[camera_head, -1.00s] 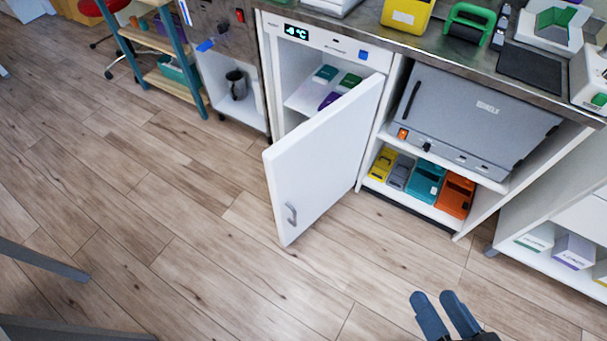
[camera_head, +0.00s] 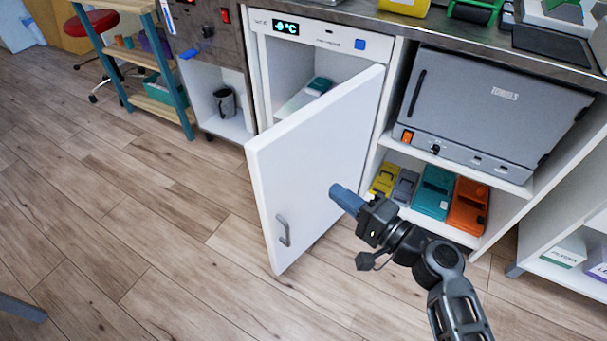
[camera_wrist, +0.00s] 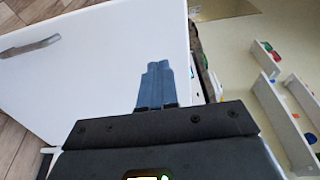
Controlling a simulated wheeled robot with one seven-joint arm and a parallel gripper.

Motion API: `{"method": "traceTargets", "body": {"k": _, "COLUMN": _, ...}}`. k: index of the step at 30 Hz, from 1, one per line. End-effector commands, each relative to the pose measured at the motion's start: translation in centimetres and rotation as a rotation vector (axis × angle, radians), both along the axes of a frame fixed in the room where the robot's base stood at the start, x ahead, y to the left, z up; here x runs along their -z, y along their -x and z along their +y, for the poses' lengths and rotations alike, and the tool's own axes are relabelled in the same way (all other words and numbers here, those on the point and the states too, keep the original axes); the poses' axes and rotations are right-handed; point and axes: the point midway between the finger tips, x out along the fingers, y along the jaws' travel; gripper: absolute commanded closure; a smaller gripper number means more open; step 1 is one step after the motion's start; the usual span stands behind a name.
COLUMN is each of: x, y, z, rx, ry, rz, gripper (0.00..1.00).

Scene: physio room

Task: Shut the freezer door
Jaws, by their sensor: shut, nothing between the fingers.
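The white freezer door (camera_head: 312,150) stands open, swung out toward me from its hinge side on the right. Its grey handle (camera_head: 284,231) is near the lower left of the outer face. My gripper (camera_head: 345,198) is shut and empty, in front of the door's outer face, right of the handle. In the wrist view the blue fingers (camera_wrist: 156,85) are together over the door face (camera_wrist: 100,65), with the handle (camera_wrist: 30,47) at left. Whether they touch the door is unclear.
Right of the freezer are a grey boxy appliance (camera_head: 495,110) and several coloured boxes (camera_head: 436,186) on the shelf below. A shelf rack (camera_head: 150,60) and red stool (camera_head: 98,22) stand at the left. The wooden floor (camera_head: 130,220) in front is clear.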

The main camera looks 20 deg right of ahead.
Motion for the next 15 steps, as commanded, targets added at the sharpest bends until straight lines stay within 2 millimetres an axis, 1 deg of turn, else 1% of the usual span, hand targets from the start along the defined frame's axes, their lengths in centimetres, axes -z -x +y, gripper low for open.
{"method": "traceTargets", "body": {"k": 5, "x": -0.2, "y": -1.6, "z": 1.0, "rx": -0.003, "ry": -0.003, "rz": -0.002, "gripper": 1.0}}
{"method": "traceTargets", "body": {"k": 15, "x": -0.1, "y": -7.2, "z": 4.3, "rx": -0.003, "ry": -0.001, "rz": -0.001, "gripper": 1.0}}
